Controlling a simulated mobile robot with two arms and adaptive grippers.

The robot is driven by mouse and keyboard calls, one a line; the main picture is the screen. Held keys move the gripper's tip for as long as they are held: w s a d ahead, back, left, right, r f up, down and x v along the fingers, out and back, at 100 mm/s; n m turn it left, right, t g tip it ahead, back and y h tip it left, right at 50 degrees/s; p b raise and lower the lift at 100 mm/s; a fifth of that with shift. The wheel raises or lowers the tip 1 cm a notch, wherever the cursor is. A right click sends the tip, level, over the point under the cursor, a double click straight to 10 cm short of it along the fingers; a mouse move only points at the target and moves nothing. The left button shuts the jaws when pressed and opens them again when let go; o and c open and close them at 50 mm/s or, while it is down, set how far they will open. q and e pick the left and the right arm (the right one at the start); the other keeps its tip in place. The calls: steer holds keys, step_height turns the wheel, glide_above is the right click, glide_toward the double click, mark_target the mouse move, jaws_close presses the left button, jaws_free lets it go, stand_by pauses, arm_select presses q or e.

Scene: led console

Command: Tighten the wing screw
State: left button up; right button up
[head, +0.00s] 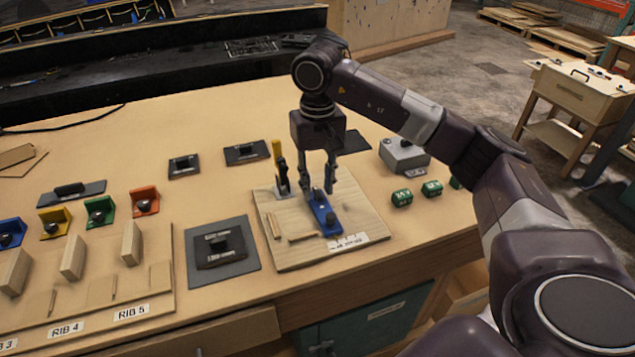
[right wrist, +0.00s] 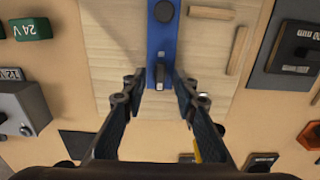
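The wing screw (right wrist: 160,74) is a small dark upright tab on the blue bar (right wrist: 163,45), seen from above in the right wrist view. In the head view the blue bar (head: 323,215) lies on the light wooden board (head: 360,205), with the wing screw largely hidden near its far end. A round dark knob (right wrist: 164,11) sits farther along the bar. My right gripper (head: 318,188) points down above the bar's far end. Its fingers are open, one on each side of the wing screw, with a visible gap to it in the right wrist view (right wrist: 160,84). My left gripper is not in view.
A yellow-handled clamp (head: 279,160) stands close left of my right gripper. A grey box (head: 404,155) and green blocks (head: 402,198) are on the right. A dark plate (head: 223,257) and rib fixtures (head: 132,243) are on the left. The table's front edge is close.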

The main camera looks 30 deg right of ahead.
steer(key=shift+s, duration=0.1)
steer(key=shift+f, duration=0.1)
jaws_close()
stand_by(0.4)
steer(key=m+b, duration=0.1)
steer(key=m, duration=0.4)
steer(key=shift+m+b, duration=0.3)
steer(key=shift+m, duration=0.1)
steer(key=m, duration=0.6)
steer(key=shift+b, duration=0.35)
steer(key=m, duration=0.6)
steer(key=shift+w+m, duration=0.2)
steer(key=shift+m, duration=0.2)
steer(key=m, duration=0.6)
steer(key=shift+r+m, duration=0.25)
steer(key=shift+m, duration=0.15)
